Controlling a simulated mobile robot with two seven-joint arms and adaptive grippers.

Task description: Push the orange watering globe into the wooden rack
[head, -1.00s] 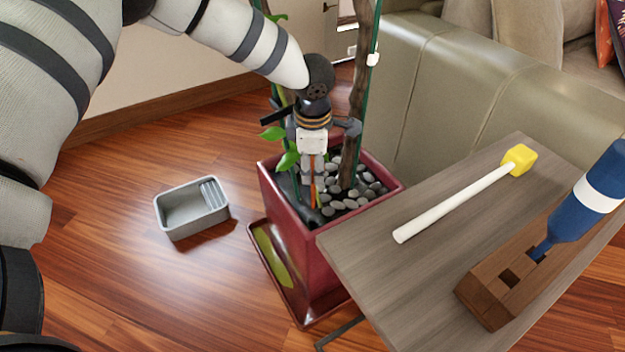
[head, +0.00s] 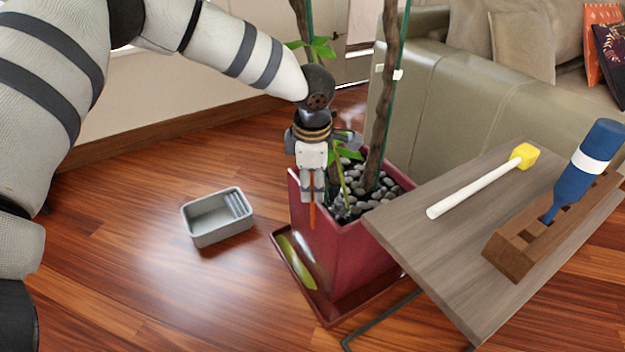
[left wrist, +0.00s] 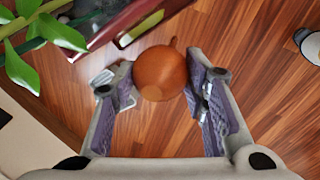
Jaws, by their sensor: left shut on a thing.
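My left gripper (head: 312,197) is over the near left rim of the red plant pot in the head view. It is shut on the orange watering globe (left wrist: 160,73), whose rounded orange body shows between the fingers in the left wrist view. In the head view only a thin orange strip (head: 312,214) shows below the fingers. The wooden rack (head: 512,255) lies on the grey wooden table at the right, with a bare square hole near its front. A blue globe with a white band (head: 587,170) leans in another hole. My right gripper is not in view.
The red pot (head: 330,250) with pebbles and a plant stands between my gripper and the table (head: 455,270). A white-handled yellow mallet (head: 480,185) lies behind the rack. A grey tub (head: 217,232) sits on the floor at left. A sofa (head: 450,95) is behind.

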